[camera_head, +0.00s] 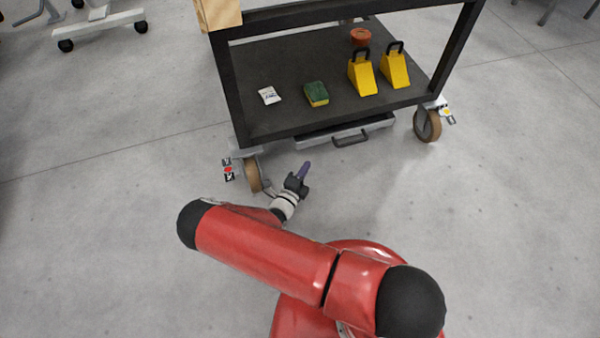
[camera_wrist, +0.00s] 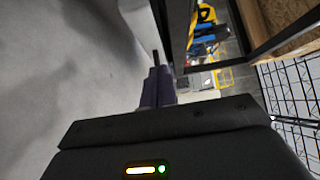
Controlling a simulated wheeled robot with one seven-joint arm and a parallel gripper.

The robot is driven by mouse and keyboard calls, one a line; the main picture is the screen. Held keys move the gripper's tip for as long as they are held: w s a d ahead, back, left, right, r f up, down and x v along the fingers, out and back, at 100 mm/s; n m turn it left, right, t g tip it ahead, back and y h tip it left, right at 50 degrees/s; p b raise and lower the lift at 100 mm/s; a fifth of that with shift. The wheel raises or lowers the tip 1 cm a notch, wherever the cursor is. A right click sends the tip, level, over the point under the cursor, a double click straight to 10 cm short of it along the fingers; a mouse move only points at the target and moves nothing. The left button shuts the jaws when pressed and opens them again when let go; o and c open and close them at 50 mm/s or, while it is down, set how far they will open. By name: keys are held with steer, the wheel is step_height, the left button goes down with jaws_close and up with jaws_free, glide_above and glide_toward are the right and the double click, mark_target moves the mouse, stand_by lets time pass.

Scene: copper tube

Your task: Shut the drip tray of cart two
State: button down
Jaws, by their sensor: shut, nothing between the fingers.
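The dark cart (camera_head: 334,116) stands ahead of me; I read no number on it. Its drip tray (camera_head: 376,126) is a shallow grey tray under the lower shelf. The tray's front edge shows a little in front of the shelf, with a dark bar handle (camera_head: 350,139). How far the tray is out is hard to tell. My gripper (camera_head: 305,168) is low over the floor, in front of and left of the handle, apart from it. Its purple fingers are shut and empty, and they also show in the wrist view (camera_wrist: 158,85).
A tan caster (camera_head: 253,175) with a tag beside it is close left of my gripper; another caster (camera_head: 427,125) is at the right. Yellow wedges (camera_head: 362,76), a sponge (camera_head: 316,94) and a white packet (camera_head: 269,95) lie on the shelf. Floor to the right is clear.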

mark_target(300, 143)
steer(key=shift+w+d+b, duration=0.1)
steer(key=shift+w+d, duration=0.1)
steer(key=shift+w, duration=1.25)
steer(key=shift+w+d+b, duration=0.15)
steer(key=shift+w+d, duration=0.1)
steer(key=shift+w, duration=1.15)
steer(key=shift+w+d+b, duration=0.1)
steer(key=shift+w+d, duration=0.1)
steer(key=shift+w, duration=1.25)
steer(key=w+b, duration=0.1)
steer(key=w+a+b, duration=0.1)
steer(key=w+b, duration=0.1)
steer(key=shift+w+a+f, duration=0.15)
steer(key=shift+w+f, duration=0.1)
steer(key=shift+w, duration=0.15)
steer(key=shift+w+a+r, duration=0.2)
steer(key=shift+w+r, duration=0.2)
